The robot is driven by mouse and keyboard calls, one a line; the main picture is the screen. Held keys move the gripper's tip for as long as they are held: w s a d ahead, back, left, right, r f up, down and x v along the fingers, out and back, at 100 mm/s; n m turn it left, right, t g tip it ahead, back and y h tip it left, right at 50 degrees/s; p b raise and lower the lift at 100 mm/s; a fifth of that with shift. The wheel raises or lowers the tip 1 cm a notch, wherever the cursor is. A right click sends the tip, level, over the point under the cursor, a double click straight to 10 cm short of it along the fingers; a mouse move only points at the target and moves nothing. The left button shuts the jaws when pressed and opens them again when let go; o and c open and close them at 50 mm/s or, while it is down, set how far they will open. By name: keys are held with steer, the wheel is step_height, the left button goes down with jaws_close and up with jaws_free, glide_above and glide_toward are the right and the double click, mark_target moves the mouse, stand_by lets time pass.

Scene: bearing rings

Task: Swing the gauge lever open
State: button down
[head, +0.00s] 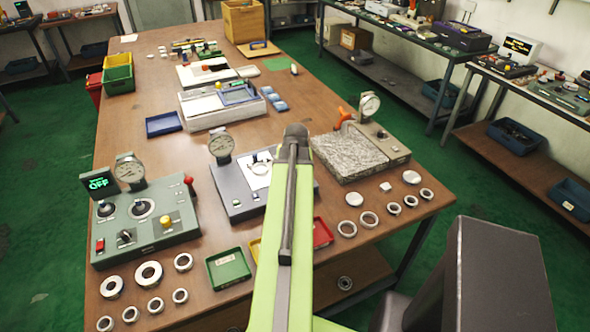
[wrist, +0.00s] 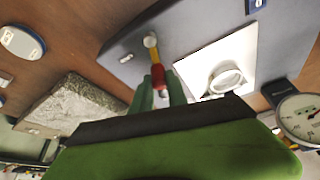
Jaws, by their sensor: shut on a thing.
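The gauge lever (wrist: 154,56) has a yellow shaft, a red end and a pale round knob at its far end; it lies on the blue-grey gauge block. In the wrist view the green fingers of my gripper (wrist: 158,92) are shut on the lever's red end. The gauge block (head: 231,187) stands mid-table in the head view, with a dial gauge (head: 221,146) at its back. A ring (wrist: 226,80) lies on the block's white plate (wrist: 238,58). In the head view my arm hides the lever and my gripper.
A grey-green control box (head: 150,232) with a dial stands left of the gauge block. A speckled stone plate (head: 347,155) with another dial gauge (head: 370,105) stands to the right. Loose rings and a green tray (head: 228,268) lie along the front edge.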

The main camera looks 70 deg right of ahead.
steer(key=shift+s+d, duration=0.1)
steer(key=shift+s, duration=0.05)
steer(key=c, duration=1.3)
jaws_free()
